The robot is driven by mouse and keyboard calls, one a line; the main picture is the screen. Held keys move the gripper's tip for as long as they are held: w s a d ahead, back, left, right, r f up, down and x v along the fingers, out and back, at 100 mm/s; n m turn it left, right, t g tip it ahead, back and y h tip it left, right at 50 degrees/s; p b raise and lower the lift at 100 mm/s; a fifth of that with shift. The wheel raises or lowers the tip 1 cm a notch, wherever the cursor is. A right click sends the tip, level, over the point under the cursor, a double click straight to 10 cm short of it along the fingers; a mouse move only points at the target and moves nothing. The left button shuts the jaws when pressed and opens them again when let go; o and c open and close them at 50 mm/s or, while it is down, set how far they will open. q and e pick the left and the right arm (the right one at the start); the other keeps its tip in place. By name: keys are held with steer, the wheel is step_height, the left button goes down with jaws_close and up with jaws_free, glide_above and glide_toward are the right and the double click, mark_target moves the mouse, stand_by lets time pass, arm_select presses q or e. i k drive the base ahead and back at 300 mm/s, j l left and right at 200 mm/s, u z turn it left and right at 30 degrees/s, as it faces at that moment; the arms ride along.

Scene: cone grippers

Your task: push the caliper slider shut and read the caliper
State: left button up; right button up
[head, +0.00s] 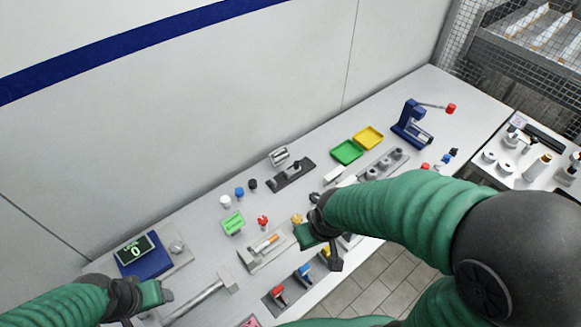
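I cannot make out the caliper for certain. A long grey metal bar with a wider head (205,298) lies on the bench at the lower left and may be it, though it also looks like a hammer. A dark plate with a small raised block (292,174) lies farther back beside a silver piece. My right gripper (321,249) hangs over the front middle of the bench, its fingers apart with nothing visible between them. My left gripper (150,304) is at the lower left, near the bar's near end. Its fingertips are partly hidden.
A blue scale (144,258) reading 0 stands at the left. A grey holder with an orange-and-white cylinder (266,243) lies in the middle. A wall closes the back.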

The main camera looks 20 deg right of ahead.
mark_target(290, 172)
steer(key=i+l+u, duration=0.1)
steer(key=l+u, duration=0.35)
steer(key=l, duration=0.9)
steer(key=k+l+u, duration=0.1)
steer(key=l+u, duration=0.35)
steer(key=l, duration=0.85)
